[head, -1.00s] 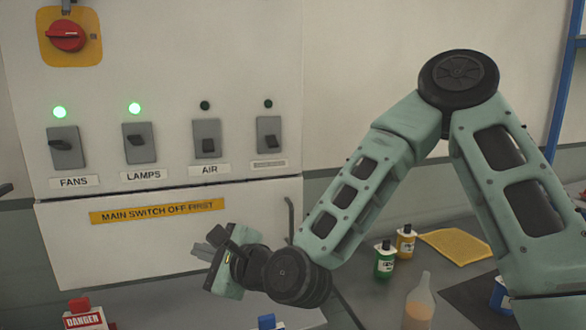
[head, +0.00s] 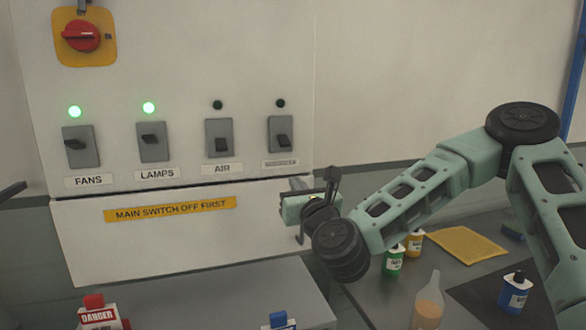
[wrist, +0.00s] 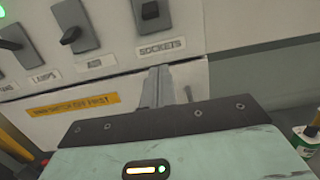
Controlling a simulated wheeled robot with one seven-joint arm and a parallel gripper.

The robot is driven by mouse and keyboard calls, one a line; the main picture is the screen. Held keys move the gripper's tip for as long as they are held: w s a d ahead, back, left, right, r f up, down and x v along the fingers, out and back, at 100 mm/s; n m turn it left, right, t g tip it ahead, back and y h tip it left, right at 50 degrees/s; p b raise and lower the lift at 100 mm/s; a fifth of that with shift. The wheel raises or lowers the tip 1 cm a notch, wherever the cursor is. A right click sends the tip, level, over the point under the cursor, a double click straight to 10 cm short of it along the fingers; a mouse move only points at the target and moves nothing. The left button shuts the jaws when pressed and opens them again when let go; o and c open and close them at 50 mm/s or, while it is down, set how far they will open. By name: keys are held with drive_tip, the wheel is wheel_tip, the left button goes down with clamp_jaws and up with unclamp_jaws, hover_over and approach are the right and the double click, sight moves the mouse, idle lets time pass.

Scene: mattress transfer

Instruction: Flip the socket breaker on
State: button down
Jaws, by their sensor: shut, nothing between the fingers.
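The socket breaker (head: 281,134) is the rightmost switch on the white panel, with its lever down and its lamp (head: 280,103) dark. In the wrist view the breaker (wrist: 152,13) is at the top, above the label SOCKETS (wrist: 171,46). My gripper (head: 298,184) is shut and empty, just below and slightly right of that breaker in the head view. Its fingers also show in the wrist view (wrist: 157,75), pointing up towards the panel below the label. They appear apart from the lever.
The fans (head: 81,147) and lamps (head: 152,141) breakers have green lamps lit; the air breaker (head: 219,138) has a dark lamp. A red main switch (head: 81,36) is at upper left. Bottles, including a green one (head: 393,262), stand on the bench at right.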

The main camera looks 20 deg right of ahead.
sight(281, 158)
drive_tip(key=w+p, duration=0.1)
drive_tip(key=w, duration=0.2)
drive_tip(key=w+r+p, duration=0.1)
drive_tip(key=w+p, duration=0.1)
drive_tip(key=w, duration=0.1)
drive_tip(key=w+r+p, duration=0.1)
drive_tip(key=w, duration=0.2)
drive_tip(key=shift+w+r+p, duration=0.15)
drive_tip(key=shift+r+p, duration=0.05)
drive_tip(key=shift+p, duration=0.2)
drive_tip(key=shift+s+r+p, duration=0.75)
drive_tip(key=shift+r, duration=0.2)
drive_tip(key=shift+s+r+p, duration=0.3)
drive_tip(key=shift+r+p, duration=0.05)
drive_tip(key=shift+r+g, duration=0.15)
drive_tip(key=shift+g, duration=0.15)
